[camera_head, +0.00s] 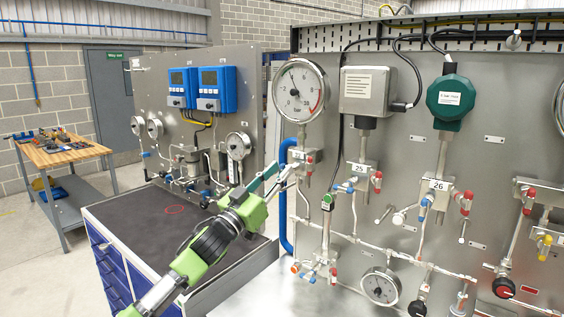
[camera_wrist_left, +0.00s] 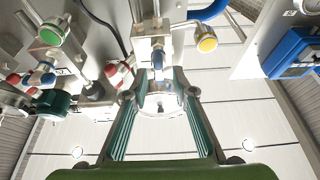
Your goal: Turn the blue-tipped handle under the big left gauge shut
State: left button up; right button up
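The big left gauge (camera_head: 300,90) is a round white dial at the upper middle of the head view. Its metal valve block (camera_head: 303,157) is below it. My left gripper (camera_head: 279,178) is at the left side of this block. In the left wrist view the gripper (camera_wrist_left: 160,93) is open, its two green-padded fingers apart. A blue-tipped handle (camera_wrist_left: 158,61) shows on the block, between and just beyond the fingertips. I cannot tell whether a finger touches it. In the head view the gripper hides this handle. My right gripper is not in view.
A blue hose (camera_head: 286,200) runs down the panel edge. More valves and gauges lie right. A dark-topped workbench (camera_head: 140,215) stands left, with free room above it.

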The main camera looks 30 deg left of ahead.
pick_arm(q)
jog(key=shift+x, duration=0.85)
jog(key=shift+w+p, duration=0.15)
jog(key=shift+p, duration=0.15)
grip_shut()
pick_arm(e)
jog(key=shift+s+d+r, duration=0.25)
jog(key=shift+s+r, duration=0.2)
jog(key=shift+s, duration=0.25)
pick_arm(q)
jog(key=shift+d, duration=0.1)
